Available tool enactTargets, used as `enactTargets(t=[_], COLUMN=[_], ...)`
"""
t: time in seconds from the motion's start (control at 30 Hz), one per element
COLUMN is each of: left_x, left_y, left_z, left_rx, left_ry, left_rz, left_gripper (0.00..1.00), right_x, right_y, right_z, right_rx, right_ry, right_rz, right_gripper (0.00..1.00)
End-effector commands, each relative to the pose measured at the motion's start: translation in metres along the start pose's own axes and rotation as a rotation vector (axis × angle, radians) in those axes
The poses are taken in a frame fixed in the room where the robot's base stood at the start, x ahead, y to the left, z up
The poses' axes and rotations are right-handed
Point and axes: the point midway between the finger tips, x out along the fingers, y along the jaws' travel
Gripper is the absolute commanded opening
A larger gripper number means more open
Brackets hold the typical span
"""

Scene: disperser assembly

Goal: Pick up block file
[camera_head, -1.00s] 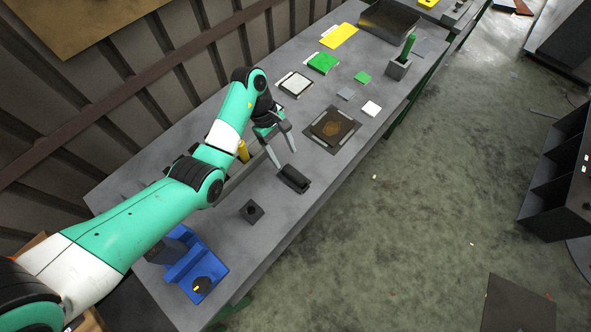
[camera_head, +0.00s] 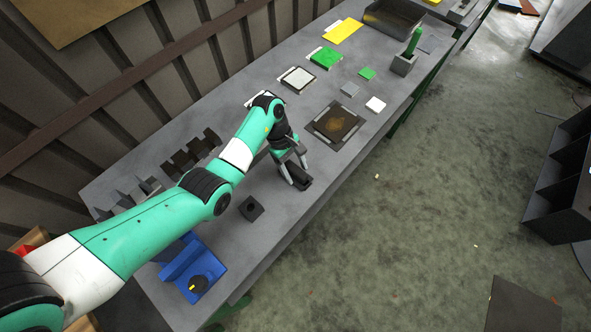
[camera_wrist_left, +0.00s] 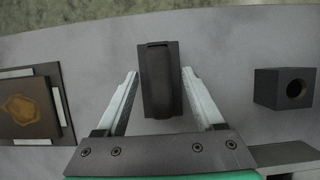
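The block file is a dark, elongated block (camera_head: 300,181) lying on the grey workbench near its front edge. My left gripper (camera_head: 296,174) is open at the block, its two fingers pointing down. In the left wrist view the block (camera_wrist_left: 158,85) is between the open fingers (camera_wrist_left: 160,72), with a visible gap on each side. The fingers partly cover the block in the head view. My right gripper does not show in any view.
A dark cube with a round hole (camera_head: 251,208) stands to the left of the block. A dark square plate with a brown hexagon (camera_head: 338,124) lies beyond it. A blue fixture (camera_head: 190,270) is at the bench's near end. Coloured pads lie farther back.

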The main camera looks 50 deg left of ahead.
Motion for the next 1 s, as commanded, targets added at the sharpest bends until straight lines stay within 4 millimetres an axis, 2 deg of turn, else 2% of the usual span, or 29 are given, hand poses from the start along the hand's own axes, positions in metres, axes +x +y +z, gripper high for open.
enactTargets(t=[0.03, 0.07, 0.37, 0.83, 1.0], left_x=[0.0, 0.0, -0.001, -0.002, -0.011], left_y=[0.0, 0.0, 0.0, 0.001, 0.001], left_z=[0.0, 0.0, 0.0, 0.0, 0.004], left_rx=[0.0, 0.0, 0.0, 0.001, 0.002], left_ry=[0.0, 0.0, 0.0, 0.0, 0.0], left_rz=[0.0, 0.0, 0.0, 0.001, 0.003], left_gripper=[0.61, 0.56, 0.02, 0.0, 0.0], right_x=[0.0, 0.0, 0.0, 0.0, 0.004], right_y=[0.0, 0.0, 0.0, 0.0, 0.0], right_z=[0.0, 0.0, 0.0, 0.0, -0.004], right_rx=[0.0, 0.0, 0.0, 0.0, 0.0], right_ry=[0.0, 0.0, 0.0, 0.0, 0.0], right_rz=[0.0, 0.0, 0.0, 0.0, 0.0], right_gripper=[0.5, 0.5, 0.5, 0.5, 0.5])
